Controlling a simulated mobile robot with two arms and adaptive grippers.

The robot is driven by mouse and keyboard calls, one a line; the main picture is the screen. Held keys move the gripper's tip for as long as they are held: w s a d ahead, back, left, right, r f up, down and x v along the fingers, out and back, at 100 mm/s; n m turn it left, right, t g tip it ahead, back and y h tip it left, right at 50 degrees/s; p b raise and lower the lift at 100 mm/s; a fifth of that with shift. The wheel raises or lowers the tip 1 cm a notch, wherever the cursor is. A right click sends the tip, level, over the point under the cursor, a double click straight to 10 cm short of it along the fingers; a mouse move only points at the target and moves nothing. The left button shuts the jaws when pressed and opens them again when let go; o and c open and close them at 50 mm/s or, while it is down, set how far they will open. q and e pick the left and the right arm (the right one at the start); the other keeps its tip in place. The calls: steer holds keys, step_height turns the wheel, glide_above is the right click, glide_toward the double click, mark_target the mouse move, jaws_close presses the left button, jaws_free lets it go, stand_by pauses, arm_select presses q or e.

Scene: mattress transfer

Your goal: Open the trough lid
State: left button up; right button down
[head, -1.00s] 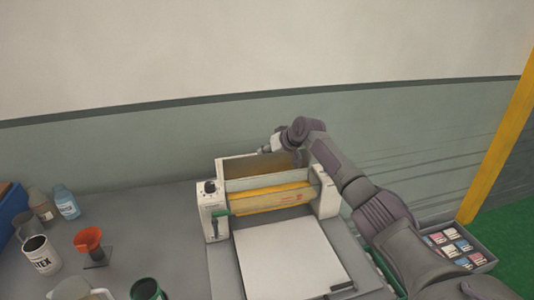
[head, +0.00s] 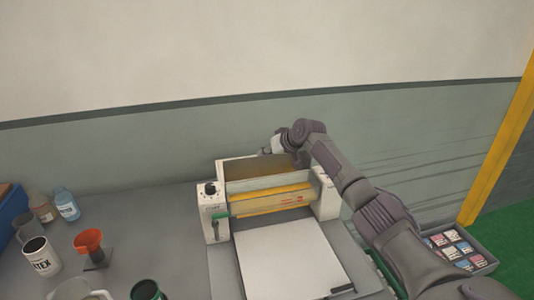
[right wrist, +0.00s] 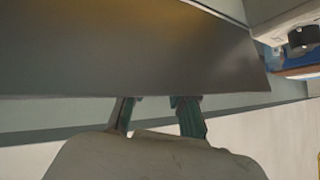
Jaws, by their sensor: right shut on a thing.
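The trough lid is a dark brownish panel (head: 255,167) at the back of the white machine (head: 213,228), whose yellow trough part (head: 270,202) lies just in front. In the right wrist view the lid (right wrist: 140,50) fills the upper part as a smooth dark sheet. My right gripper (right wrist: 156,104) has its two green-grey fingers at the lid's lower edge in that view and is shut on it. In the head view the right gripper (head: 268,151) is at the lid's back edge, its fingertips hard to make out. My left gripper is in neither view.
A white board (head: 288,258) lies in front of the machine. An orange funnel (head: 88,239), a white mug (head: 40,257) and bottles (head: 66,204) stand at the left. A box of small packs (head: 460,248) is at the right. The wall is close behind.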

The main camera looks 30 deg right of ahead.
steer(key=shift+d+f, duration=0.15)
steer(key=shift+f, duration=0.05)
steer(key=c, duration=1.1)
jaws_free()
steer(key=shift+f, duration=0.1)
steer(key=shift+o, duration=0.6)
steer(key=shift+w+d+f, duration=0.1)
steer(key=shift+w+f, duration=0.1)
steer(key=shift+w, duration=0.1)
steer(key=shift+s+r, duration=0.55)
steer(key=shift+r, duration=0.05)
steer(key=v, duration=1)
steer(key=shift+s+d+r, duration=0.15)
steer(key=shift+s, duration=0.05)
